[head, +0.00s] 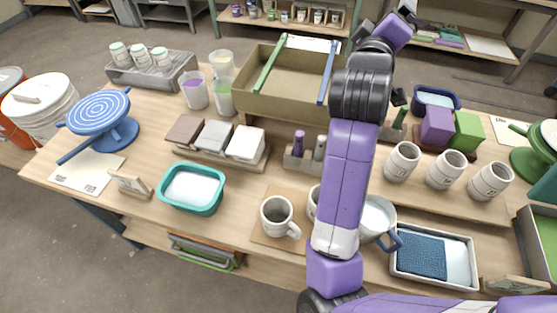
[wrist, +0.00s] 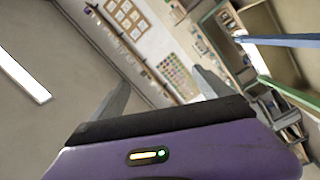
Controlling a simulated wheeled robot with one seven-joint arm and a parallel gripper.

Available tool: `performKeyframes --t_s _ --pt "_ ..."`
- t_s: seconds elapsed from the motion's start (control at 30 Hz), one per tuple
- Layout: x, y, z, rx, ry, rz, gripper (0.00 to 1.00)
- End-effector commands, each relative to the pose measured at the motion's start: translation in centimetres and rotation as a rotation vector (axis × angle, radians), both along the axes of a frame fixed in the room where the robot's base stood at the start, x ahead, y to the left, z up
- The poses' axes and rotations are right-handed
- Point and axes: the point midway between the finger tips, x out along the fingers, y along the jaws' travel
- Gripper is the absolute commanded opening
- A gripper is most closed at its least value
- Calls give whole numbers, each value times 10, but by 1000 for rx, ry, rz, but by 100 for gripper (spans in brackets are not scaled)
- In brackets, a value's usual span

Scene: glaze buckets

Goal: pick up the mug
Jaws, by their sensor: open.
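A speckled off-white mug (head: 277,217) stands upright on a wooden board (head: 262,237) near the table's front edge in the head view. Its handle points to the lower right. A second pale vessel (head: 313,203) beside it is mostly hidden behind my arm. My gripper (head: 408,14) is raised far behind and above the table, well away from the mug. In the wrist view my gripper (wrist: 160,77) shows two spread fingers with nothing between them. The mug is not in the wrist view.
A teal basin (head: 192,206) sits left of the mug. An open cardboard-coloured box (head: 250,105) is at the back.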

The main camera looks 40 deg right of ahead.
Motion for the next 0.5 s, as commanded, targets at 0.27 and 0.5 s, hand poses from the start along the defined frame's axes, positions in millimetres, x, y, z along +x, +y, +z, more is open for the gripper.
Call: performKeyframes --t_s 0.27,0.5 --pt "-16 18 -87 414 180 -151 89" --pt "-24 109 -181 830 438 -117 89"
